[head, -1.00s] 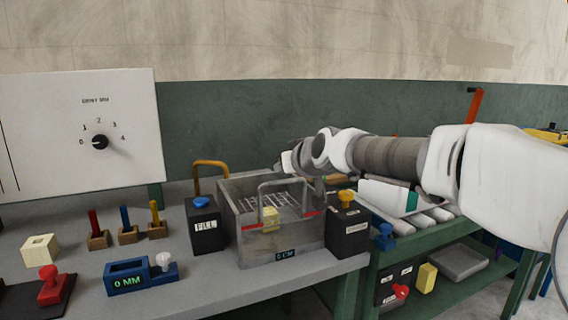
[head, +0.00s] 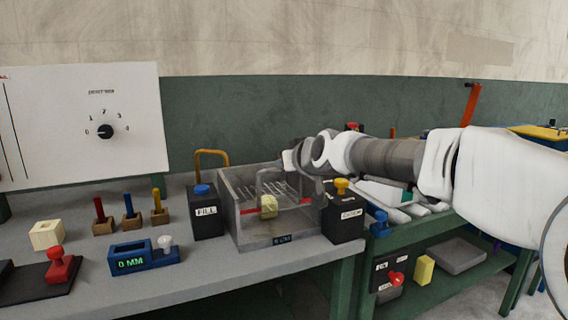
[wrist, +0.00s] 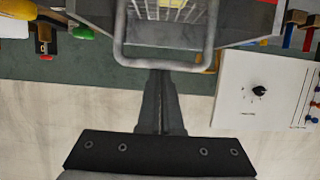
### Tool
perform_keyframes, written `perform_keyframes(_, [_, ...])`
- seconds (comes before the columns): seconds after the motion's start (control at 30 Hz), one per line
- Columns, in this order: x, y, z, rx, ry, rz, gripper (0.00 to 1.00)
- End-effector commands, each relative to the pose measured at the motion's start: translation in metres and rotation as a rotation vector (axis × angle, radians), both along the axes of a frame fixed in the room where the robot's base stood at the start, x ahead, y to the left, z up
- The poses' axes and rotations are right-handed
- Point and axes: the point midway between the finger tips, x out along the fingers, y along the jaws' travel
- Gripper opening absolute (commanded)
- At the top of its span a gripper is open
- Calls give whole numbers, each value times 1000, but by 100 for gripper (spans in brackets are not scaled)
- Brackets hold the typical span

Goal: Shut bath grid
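The bath (head: 281,232) is a clear-walled tank with a red line on the bench in the head view. Its wire grid (head: 262,190) is inside, with a raised grey loop handle (head: 268,171). A pale yellow block (head: 268,206) shows at the grid. In the wrist view the grid (wrist: 168,12) is at the top and the handle (wrist: 165,62) crosses just beyond my fingertips. My gripper (wrist: 163,75) has its fingers together, close to the handle bar; I cannot tell whether they touch it. In the head view my wrist is above the bath's back right, hiding the fingers.
A FILL box (head: 205,213) with a blue knob stands left of the bath. A black box (head: 343,219) with a yellow knob stands right of it. A gauge block (head: 143,255) is in front left. A dial panel (head: 100,120) stands behind.

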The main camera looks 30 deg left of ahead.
Motion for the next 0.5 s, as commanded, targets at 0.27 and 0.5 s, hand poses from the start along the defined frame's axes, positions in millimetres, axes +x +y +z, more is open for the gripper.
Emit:
perform_keyframes(0.27, [0, -4, -24, -39, 42, 2, 0])
perform_keyframes(0.5, [1, -5, 19, -19, 20, -3, 0])
